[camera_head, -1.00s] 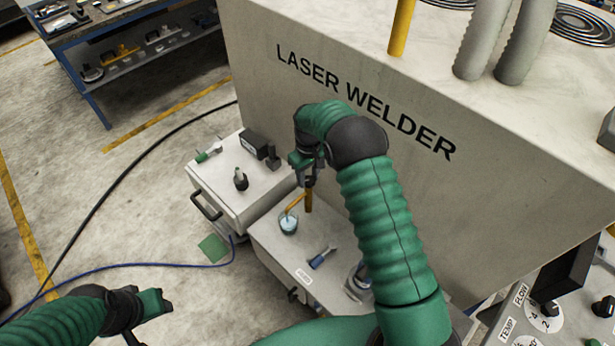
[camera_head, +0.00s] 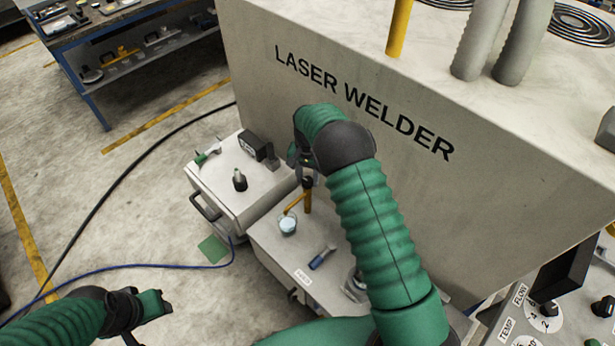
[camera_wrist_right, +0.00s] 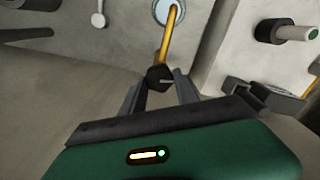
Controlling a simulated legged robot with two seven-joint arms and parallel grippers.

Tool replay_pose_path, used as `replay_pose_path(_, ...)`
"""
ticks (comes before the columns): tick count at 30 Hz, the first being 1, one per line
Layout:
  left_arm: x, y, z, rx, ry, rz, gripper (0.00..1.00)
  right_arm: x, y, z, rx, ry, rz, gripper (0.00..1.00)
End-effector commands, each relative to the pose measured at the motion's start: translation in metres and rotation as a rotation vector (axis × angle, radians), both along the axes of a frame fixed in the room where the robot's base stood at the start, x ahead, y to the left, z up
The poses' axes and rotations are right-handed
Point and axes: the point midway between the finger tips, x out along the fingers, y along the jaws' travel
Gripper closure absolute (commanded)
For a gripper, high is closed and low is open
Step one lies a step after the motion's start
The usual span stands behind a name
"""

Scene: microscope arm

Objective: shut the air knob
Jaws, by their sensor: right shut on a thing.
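A black knob (camera_head: 307,182) tops a yellow pipe (camera_head: 307,200) that bends down towards a small cup of pale blue liquid (camera_head: 287,223). My right gripper (camera_head: 306,174) reaches down over the knob. In the right wrist view, the knob (camera_wrist_right: 160,77) sits between the two fingertips of my right gripper (camera_wrist_right: 161,85), which are shut on it. The pipe (camera_wrist_right: 169,35) runs up from it to the cup in that view. My left gripper (camera_head: 155,306) is at the lower left, away from the machine; its jaws are not clear.
The laser welder (camera_head: 260,90) stands close behind my right gripper. A white box (camera_head: 215,180) with another black knob (camera_head: 239,180) is to the left. A blue-handled item (camera_head: 321,258) lies near the cup. A control panel (camera_head: 560,325) is at the lower right.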

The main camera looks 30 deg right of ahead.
Motion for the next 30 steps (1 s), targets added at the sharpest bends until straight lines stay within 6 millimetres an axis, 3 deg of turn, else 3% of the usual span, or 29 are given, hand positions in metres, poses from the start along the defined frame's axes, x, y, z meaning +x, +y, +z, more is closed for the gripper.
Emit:
replay_pose_path(12,0.0001,0.0000,0.0009,0.000,0.000,0.000,0.58,-0.0015,0.0019,-0.0017,0.002,0.006,-0.187,1.00)
replay_pose_path(28,0.0001,0.0000,0.0009,0.000,0.000,0.000,0.58,-0.0016,0.0025,-0.0022,0.004,0.007,-0.213,1.00)
replay_pose_path(29,0.0001,0.0000,0.0009,0.000,0.000,0.000,0.58,-0.0016,0.0027,-0.0022,0.004,0.007,-0.213,0.61)
replay_pose_path(30,0.0001,0.0000,0.0009,0.000,0.000,0.000,0.58,-0.0015,0.0026,-0.0021,0.004,0.007,-0.213,0.55)
